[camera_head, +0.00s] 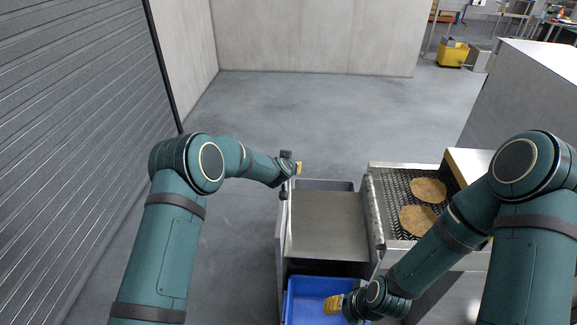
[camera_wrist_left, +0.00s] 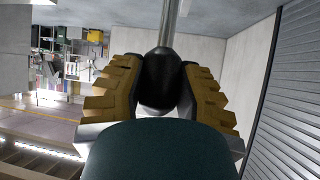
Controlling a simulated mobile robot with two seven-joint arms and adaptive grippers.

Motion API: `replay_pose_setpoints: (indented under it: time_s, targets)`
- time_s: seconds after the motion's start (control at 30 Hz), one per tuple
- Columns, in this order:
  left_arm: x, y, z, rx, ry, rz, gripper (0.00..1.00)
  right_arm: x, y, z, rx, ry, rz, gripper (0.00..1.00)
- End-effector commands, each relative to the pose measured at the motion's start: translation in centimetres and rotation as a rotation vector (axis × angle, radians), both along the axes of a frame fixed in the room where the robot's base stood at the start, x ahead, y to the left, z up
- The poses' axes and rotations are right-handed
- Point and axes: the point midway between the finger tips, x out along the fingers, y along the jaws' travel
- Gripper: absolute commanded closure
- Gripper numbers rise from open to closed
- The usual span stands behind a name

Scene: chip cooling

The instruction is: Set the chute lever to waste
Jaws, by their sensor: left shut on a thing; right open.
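In the left wrist view the chute lever shows as a metal rod (camera_wrist_left: 170,22) with a black knob (camera_wrist_left: 159,82) between the yellow finger pads. My left gripper (camera_wrist_left: 155,92) is shut on this knob. In the head view my left gripper (camera_head: 296,168) is at the far left corner of the grey chute plate (camera_head: 328,225); it hides most of the lever there. The plate lies between a dark grey bin (camera_head: 324,185) at its far end and a blue bin (camera_head: 305,283) at its near end. My right gripper (camera_head: 335,304) is open and empty over the blue bin.
Right of the chute is a mesh conveyor (camera_head: 399,190) carrying two round brown chips (camera_head: 417,219). A shuttered wall (camera_head: 70,130) stands at the left. The floor beyond the chute is clear. A yellow bin (camera_head: 453,54) stands far back right.

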Motion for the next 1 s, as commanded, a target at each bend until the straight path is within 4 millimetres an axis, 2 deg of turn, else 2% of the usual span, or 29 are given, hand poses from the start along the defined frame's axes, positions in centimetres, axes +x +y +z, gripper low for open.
replay_pose_setpoints:
  time_s: [0.13, 0.57, 0.6, 0.67, 0.7, 1.0]
  targets:
    - [0.39, -0.08, -0.11, 0.001, 0.018, -0.002, 1.0, -0.03, -0.03, 0.6, 0.001, 0.0, 0.0, 0.53]
    - [0.47, -0.05, -0.35, 0.0, 0.027, -0.002, 1.0, -0.03, -0.05, 0.66, 0.001, 0.0, -0.001, 0.53]
    - [0.46, -0.05, -0.36, 0.0, 0.027, -0.002, 0.61, -0.02, -0.05, 0.66, 0.001, 0.0, -0.001, 0.53]
    - [0.46, -0.04, -0.35, 0.0, 0.026, -0.002, 0.4, -0.02, -0.05, 0.66, 0.001, 0.0, -0.001, 0.53]
    - [0.48, -0.03, -0.32, 0.0, 0.026, -0.002, 0.34, -0.03, -0.05, 0.67, 0.001, 0.0, -0.001, 0.53]
    - [0.51, -0.01, -0.13, 0.0, 0.023, -0.001, 0.34, 0.0, -0.05, 0.68, 0.001, 0.0, -0.001, 0.53]
